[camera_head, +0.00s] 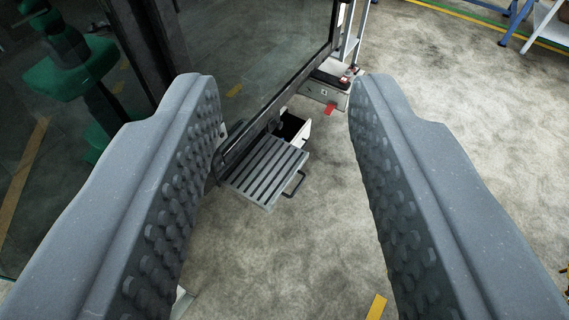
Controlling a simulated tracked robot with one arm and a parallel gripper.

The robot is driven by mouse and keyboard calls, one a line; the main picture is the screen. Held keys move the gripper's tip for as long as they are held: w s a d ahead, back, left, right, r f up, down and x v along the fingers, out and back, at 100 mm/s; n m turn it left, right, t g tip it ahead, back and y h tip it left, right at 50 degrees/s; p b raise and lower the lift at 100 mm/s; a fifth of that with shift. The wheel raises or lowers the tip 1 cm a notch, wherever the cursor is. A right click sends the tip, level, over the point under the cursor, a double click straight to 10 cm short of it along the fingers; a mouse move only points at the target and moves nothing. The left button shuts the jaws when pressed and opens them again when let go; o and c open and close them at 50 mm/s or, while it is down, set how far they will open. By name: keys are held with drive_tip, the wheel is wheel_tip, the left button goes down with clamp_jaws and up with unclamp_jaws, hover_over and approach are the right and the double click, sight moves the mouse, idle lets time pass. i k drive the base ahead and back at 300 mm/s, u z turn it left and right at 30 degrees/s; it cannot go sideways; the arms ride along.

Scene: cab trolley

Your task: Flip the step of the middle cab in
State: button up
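The cab step (266,170) is a grey slatted plate that sticks out flat from the cab's lower edge. A dark wire handle (295,184) is on its outer right side. My gripper (279,90) is open and empty, with its two studded grey fingers wide apart. The step shows between the fingers, lower and farther off, and neither finger visibly touches it. The left finger covers part of the cab beside the step's inner end. The cab's dark-framed glass side (240,45) rises behind the step.
An open box or drawer (294,129) stands just behind the step. Farther back is a grey unit with a red tag (329,108) beside a pale upright frame. A green seat (70,65) shows through the glass.

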sight(262, 173)
drive_tip(key=z, duration=0.1)
drive_tip(key=i, duration=0.5)
drive_tip(key=u, duration=1.1)
drive_tip(key=k, duration=1.3)
drive_tip(key=z, duration=0.4)
drive_tip(key=i, duration=1)
drive_tip(key=u, duration=0.05)
